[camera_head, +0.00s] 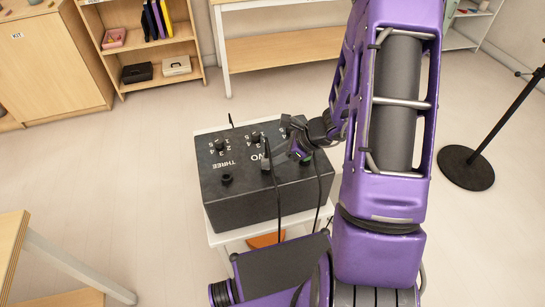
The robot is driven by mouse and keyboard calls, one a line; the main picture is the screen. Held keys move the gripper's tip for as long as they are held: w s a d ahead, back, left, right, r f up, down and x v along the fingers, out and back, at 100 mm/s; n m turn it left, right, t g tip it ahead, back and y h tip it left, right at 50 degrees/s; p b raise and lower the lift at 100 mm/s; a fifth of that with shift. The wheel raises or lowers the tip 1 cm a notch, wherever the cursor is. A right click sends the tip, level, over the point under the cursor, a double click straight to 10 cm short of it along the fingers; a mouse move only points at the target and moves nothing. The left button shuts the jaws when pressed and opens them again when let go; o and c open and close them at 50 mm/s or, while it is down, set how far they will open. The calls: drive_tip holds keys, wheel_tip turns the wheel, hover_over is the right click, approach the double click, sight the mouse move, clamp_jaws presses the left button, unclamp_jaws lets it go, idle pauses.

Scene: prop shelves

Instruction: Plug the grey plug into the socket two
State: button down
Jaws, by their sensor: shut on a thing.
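The black socket box (240,205) stands on a small white table. Its top bears the label THREE (226,164) with a round dark socket (226,180) beside it. A second label, partly covered and reading about "WO", lies nearer my gripper. My gripper (303,155) is over the right part of the box top, shut on what seems to be the grey plug, mostly hidden by the fingers. A thin cable (319,185) hangs beside the gripper. A dark upright piece (267,163) with another cable stands by the second label. Whether the held plug touches socket two cannot be told.
Numbered dials (219,144) line the back of the box top. The white table (228,238) has little free edge. A black stand (466,168) is at right, a wooden table (12,245) at lower left, and shelves (145,55) behind. Open floor lies between.

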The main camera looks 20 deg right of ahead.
drive_tip(key=shift+f, duration=0.1)
idle(0.3)
drive_tip(key=shift+c, duration=2.3)
unclamp_jaws()
drive_tip(key=p+v, duration=0.2)
drive_tip(key=v, duration=1.5)
drive_tip(key=shift+r+p, duration=0.25)
drive_tip(key=shift+p, duration=0.05)
